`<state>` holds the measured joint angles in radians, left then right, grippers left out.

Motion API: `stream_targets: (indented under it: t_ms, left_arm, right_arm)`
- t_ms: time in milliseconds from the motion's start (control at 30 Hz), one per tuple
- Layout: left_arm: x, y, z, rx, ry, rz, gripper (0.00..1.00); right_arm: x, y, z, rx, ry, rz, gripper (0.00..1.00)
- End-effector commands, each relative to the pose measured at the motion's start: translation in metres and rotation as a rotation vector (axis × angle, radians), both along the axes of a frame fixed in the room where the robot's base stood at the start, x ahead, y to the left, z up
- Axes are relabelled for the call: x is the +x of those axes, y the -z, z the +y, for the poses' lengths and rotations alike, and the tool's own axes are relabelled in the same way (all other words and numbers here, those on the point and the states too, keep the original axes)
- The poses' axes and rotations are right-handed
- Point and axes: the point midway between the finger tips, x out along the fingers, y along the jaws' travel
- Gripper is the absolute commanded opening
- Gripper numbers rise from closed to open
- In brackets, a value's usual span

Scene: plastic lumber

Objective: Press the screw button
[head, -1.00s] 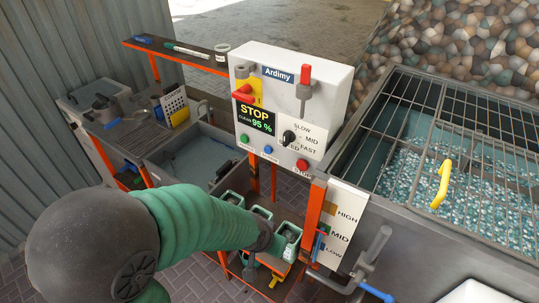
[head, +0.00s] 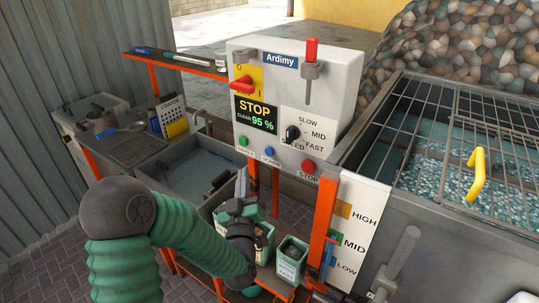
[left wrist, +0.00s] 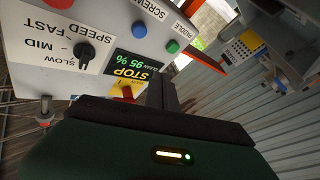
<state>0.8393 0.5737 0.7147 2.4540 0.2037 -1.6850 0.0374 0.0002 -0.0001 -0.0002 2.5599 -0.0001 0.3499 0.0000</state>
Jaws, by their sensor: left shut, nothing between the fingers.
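The screw button (head: 269,152) is a small blue round button on the lower front of the white control box (head: 330,80), between a green and a red button. It also shows in the left wrist view (left wrist: 138,27), where the panel is upside down. My left gripper (head: 242,174) points upward, shut and empty, below and left of the blue button in the head view. It looks apart from the panel. Its dark fingers also show in the left wrist view (left wrist: 161,92). My right gripper is not in view.
The green paddle button (head: 243,140) is left of the blue one and the red stop button (head: 309,167) is right. A speed knob (head: 293,134) sits above. Green-white containers (head: 291,258) stand below the box. A grated tank (head: 460,150) is at the right.

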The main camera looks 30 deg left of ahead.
Motion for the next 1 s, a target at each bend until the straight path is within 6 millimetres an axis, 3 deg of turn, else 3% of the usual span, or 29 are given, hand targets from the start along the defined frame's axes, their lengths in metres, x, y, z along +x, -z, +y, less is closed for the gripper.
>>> stream_targets:
  t_ms: [600,1000]
  left_arm:
    - [0.077,0.001,-0.007,0.001,0.002,-0.001,0.00]
    - [0.086,0.000,-0.007,0.000,0.000,0.001,0.00]
  right_arm:
    - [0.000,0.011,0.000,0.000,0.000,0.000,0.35]
    - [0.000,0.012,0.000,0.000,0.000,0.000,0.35]
